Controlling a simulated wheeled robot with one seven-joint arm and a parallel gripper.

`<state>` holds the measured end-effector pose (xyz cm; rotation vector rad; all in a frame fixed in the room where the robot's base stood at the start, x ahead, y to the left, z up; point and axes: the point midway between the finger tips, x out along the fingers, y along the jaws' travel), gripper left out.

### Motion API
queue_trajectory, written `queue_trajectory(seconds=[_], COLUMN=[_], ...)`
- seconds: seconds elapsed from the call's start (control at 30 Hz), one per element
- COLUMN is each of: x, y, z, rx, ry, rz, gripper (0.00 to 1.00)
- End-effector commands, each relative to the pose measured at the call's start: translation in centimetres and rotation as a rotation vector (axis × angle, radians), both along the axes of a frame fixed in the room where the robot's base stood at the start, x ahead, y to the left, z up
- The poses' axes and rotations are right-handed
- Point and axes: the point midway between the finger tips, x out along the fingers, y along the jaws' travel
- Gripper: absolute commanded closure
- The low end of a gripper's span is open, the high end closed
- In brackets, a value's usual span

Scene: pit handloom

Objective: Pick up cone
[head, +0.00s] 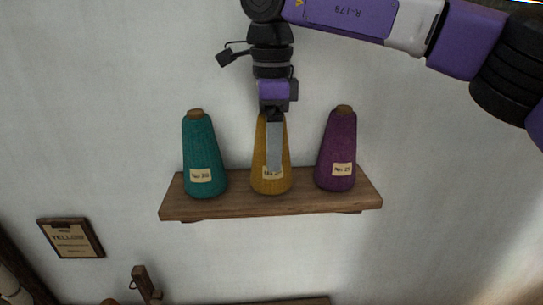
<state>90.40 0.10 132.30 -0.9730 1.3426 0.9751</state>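Three yarn cones stand upright in a row on a wooden wall shelf (230,205): a teal cone (201,150) at left, a yellow cone (259,160) in the middle and a purple cone (337,150) at right. Each has a small paper label. My gripper (274,168) points down in front of the yellow cone, hiding its top, its middle strip and part of its label. Only one finger face shows, so the gap between the fingers is hidden. I cannot tell whether the gripper touches the yellow cone.
A framed sign (71,238) reading "YELLOW" hangs on the wall at lower left. Wooden loom parts (143,283) show along the bottom edge. The pale wall behind the shelf is bare.

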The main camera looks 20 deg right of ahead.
Motion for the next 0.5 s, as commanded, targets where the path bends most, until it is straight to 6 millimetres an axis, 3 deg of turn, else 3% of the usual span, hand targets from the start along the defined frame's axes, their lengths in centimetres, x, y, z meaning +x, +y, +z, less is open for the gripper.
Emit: queue_trajectory(seconds=[0.3,0.5], x=[0.01,0.01], y=[0.01,0.01], z=[-0.58,-0.56], rx=[-0.001,0.0], ry=[-0.002,-0.001], rz=[0.0,0.001], gripper=[0.09,0.48])
